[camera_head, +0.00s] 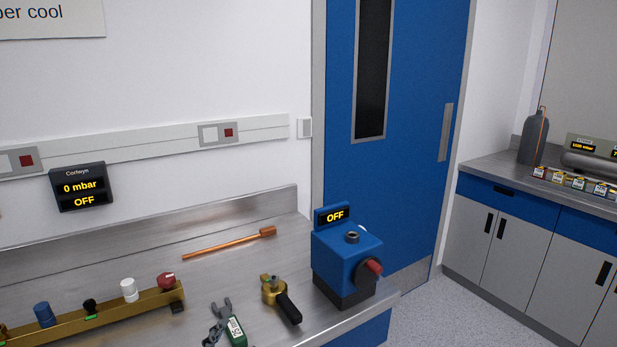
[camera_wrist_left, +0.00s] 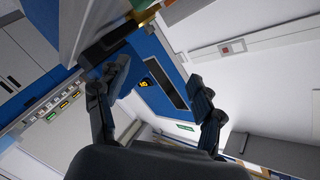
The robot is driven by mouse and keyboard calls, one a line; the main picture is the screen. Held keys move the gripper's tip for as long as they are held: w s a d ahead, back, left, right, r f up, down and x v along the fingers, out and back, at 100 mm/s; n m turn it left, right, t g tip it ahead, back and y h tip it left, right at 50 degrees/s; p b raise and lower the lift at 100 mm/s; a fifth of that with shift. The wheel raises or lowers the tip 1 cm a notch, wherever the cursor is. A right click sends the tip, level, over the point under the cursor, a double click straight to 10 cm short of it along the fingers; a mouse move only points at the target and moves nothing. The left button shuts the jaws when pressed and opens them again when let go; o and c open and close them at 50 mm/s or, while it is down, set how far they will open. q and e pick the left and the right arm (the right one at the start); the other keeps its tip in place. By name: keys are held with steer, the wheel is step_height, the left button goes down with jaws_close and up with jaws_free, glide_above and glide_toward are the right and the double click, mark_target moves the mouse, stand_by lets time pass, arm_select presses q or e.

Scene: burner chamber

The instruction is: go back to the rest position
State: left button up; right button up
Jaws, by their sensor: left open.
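My left gripper (camera_wrist_left: 157,78) shows in the left wrist view with its two dark fingers spread wide apart. Nothing is held between them. The blue door (camera_wrist_left: 152,58) and a small yellow-lit display (camera_wrist_left: 145,83) lie in the background beyond the fingers. I cannot make out either gripper in the head view, and my right gripper shows in neither view.
The steel bench (camera_head: 100,260) carries a brass manifold (camera_head: 110,316), a copper rod (camera_head: 228,243), a brass valve with black handle (camera_head: 281,299), a green-labelled item (camera_head: 236,331) and a blue box reading OFF (camera_head: 347,262). A wall display (camera_head: 82,187) reads 0 mbar, OFF. Floor (camera_head: 440,315) right of the bench is clear.

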arm_select(q)
steer(key=s+a+f+n+g+y, duration=0.1)
steer(key=s+a+f+n+g, duration=0.2)
steer(key=s+f, duration=0.5)
steer(key=s+a+f+n+g, duration=0.1)
steer(key=s+f+n+g, duration=0.4)
steer(key=s, duration=0.6)
steer(key=s+a+f+n+g+y, duration=0.15)
steer(key=s+f+g, duration=0.3)
steer(key=s, duration=0.55)
step_height(320, 180, down, 27)
steer(key=s+a+g, duration=0.1)
steer(key=s+g, duration=0.1)
steer(key=s+a+f+g, duration=0.1)
steer(key=s+a+f, duration=0.2)
steer(key=s+f, duration=1.1)
steer(key=shift+s+f+m+h, duration=0.35)
steer(key=shift+s+f, duration=0.05)
steer(key=shift+s, duration=0.5)
